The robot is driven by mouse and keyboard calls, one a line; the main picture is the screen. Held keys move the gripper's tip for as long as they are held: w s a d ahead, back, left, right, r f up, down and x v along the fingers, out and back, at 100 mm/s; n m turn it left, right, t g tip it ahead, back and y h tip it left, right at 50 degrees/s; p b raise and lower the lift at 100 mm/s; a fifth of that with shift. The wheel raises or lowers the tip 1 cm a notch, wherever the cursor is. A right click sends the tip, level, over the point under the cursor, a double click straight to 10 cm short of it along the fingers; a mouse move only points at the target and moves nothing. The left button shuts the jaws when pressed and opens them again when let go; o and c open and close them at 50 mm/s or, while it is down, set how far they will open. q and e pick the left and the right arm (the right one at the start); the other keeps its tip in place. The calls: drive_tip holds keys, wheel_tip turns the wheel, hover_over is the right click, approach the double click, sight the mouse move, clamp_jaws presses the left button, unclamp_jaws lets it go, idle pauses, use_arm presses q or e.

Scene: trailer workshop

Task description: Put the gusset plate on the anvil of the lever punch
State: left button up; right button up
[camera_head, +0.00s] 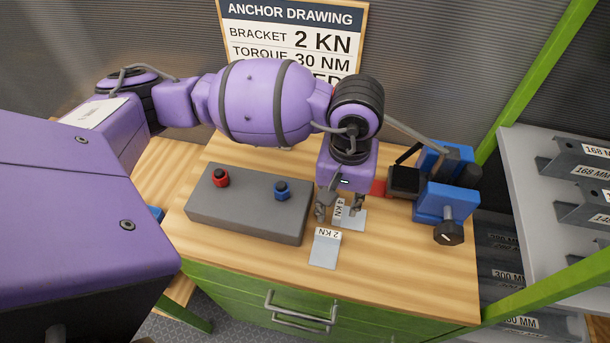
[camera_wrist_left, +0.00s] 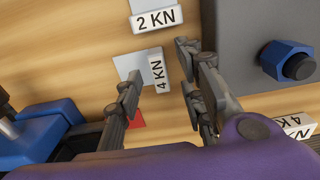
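Two pale grey plates lie flat on the wooden bench top. One is labelled 2 KN (camera_head: 323,252), and the 4 KN plate (camera_head: 352,220) lies just behind and right of it. Both show in the wrist view, the 4 KN plate (camera_wrist_left: 127,64) and the 2 KN plate (camera_wrist_left: 145,5). My left gripper (camera_head: 340,207) is open, pointing down over the 4 KN plate, its fingers either side of the label (camera_wrist_left: 157,75); nothing is held. A blue and black device (camera_head: 440,200), seemingly the lever punch, stands to the right; I cannot make out its anvil clearly. My right gripper is out of view.
A grey block (camera_head: 245,212) with red and blue nuts stands left of the gripper. A small red piece (camera_head: 379,187) lies between gripper and device. Another 4 KN label (camera_wrist_left: 298,122) shows beside the block. A shelf (camera_head: 545,145) with steel brackets is at right.

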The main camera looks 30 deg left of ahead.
use_arm(q)
drive_tip(key=shift+w+f, duration=0.1)
drive_tip(key=shift+f, duration=0.85)
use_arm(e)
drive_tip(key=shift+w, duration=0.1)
use_arm(q)
drive_tip(key=shift+d, duration=0.1)
drive_tip(key=shift+r, duration=0.1)
clamp_jaws()
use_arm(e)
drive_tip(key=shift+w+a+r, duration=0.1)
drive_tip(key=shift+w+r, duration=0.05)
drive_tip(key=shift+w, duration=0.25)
use_arm(q)
drive_tip(key=shift+r, duration=0.1)
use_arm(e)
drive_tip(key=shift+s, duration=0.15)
